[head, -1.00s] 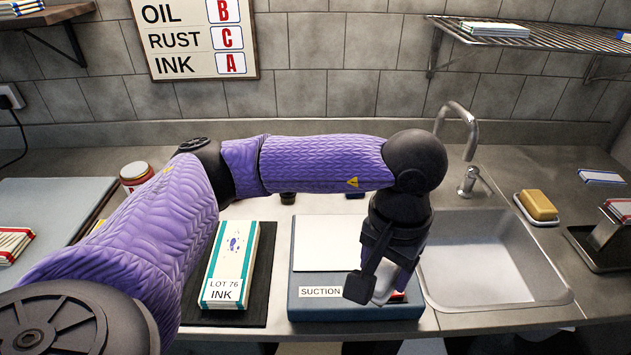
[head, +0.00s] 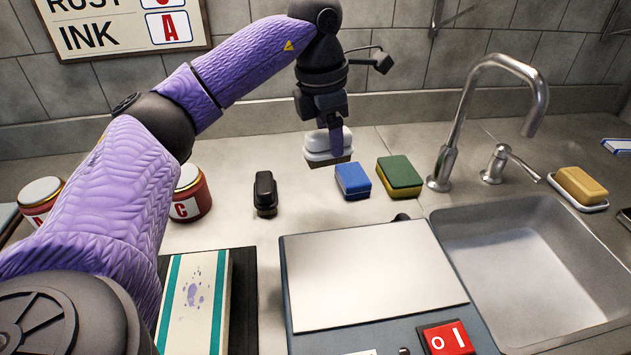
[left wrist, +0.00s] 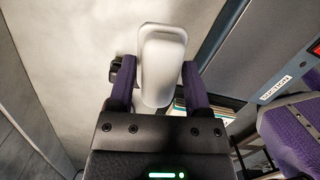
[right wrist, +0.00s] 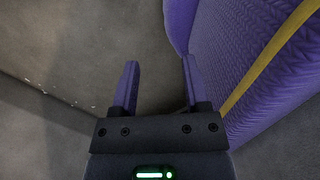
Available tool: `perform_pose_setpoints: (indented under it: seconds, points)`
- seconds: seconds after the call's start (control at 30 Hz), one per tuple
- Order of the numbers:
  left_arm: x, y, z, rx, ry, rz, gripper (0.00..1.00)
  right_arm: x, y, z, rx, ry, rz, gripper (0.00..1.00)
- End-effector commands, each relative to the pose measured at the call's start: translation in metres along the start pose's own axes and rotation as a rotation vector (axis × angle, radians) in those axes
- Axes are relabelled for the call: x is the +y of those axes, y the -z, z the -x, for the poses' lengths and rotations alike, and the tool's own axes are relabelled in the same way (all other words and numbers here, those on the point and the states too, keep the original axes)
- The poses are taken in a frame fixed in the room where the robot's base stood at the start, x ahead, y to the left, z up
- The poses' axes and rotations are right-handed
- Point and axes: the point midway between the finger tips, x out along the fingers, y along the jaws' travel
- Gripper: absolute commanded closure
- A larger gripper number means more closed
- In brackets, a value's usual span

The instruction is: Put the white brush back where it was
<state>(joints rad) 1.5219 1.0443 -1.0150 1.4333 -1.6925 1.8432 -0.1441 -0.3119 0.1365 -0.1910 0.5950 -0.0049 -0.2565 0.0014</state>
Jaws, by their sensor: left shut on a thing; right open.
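The white brush (head: 322,144) is between the fingers of my left gripper (head: 336,138), above the back of the counter, with its dark bristles facing down. The left wrist view shows the white brush handle (left wrist: 162,68) pinched between the two purple fingers (left wrist: 157,88). It is upright, between a black brush (head: 265,192) and a blue sponge (head: 353,181). I cannot tell whether its bristles touch the counter. My right gripper (right wrist: 158,88) is open and empty in the right wrist view; it is not visible in the head view.
A green and yellow sponge (head: 400,176) stands right of the blue one. Red jars (head: 188,195) stand at left. The suction table (head: 370,275) with a red switch (head: 446,339) is in front, the sink (head: 530,260) and faucet (head: 447,160) at right. A cloth strip (head: 195,300) lies on a dark pad.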

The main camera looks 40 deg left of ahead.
Motion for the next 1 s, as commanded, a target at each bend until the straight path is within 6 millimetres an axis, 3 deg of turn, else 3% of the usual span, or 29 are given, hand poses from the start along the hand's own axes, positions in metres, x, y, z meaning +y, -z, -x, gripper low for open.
perform_pose_setpoints:
  seconds: [0.13, 0.3, 0.37, 0.8, 1.0]
  points:
    - [0.021, 0.01, -0.008, -0.007, -0.048, 0.338, 0.92, 0.0, -0.005, -0.02, -0.02, 0.0, 0.001, 0.41]
    - [0.033, 0.018, -0.008, -0.013, -0.082, 0.565, 0.92, 0.003, -0.009, -0.028, -0.031, -0.005, 0.002, 0.41]
    - [0.034, 0.019, -0.014, -0.012, -0.086, 0.592, 0.92, 0.004, -0.011, -0.031, -0.036, -0.006, 0.003, 0.41]
    - [0.034, 0.033, -0.107, -0.008, -0.086, 0.596, 0.92, 0.002, -0.019, -0.078, -0.079, -0.004, 0.003, 0.41]
    - [0.034, 0.032, -0.104, -0.014, -0.086, 0.594, 0.92, -0.003, -0.014, -0.076, -0.07, 0.004, -0.001, 0.41]
